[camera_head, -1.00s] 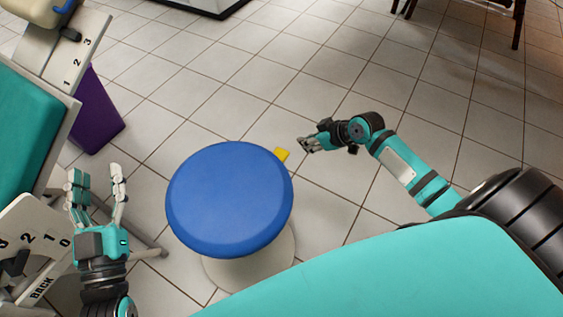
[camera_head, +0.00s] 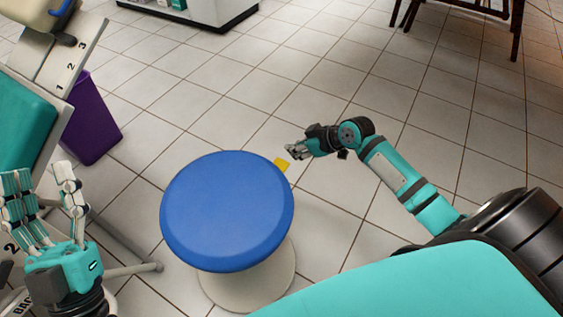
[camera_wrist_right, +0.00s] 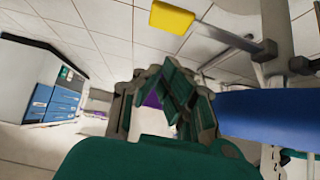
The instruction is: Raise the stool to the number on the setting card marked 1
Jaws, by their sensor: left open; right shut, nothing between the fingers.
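The stool has a round blue seat (camera_head: 227,210) on a pale round base (camera_head: 250,285); the seat also shows at the right of the right wrist view (camera_wrist_right: 268,114). A yellow paddle (camera_head: 282,164) sticks out at the seat's upper right edge. In the right wrist view the yellow paddle (camera_wrist_right: 172,18) sits on a thin metal lever (camera_wrist_right: 225,36). My right gripper (camera_head: 295,152) is shut and empty, just beyond the paddle with a small gap visible. My left gripper (camera_head: 42,178) is open and empty, left of the stool. I see no card marked 1.
A chair-base leg (camera_head: 125,268) reaches toward the stool. Tiled floor beyond the stool is clear.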

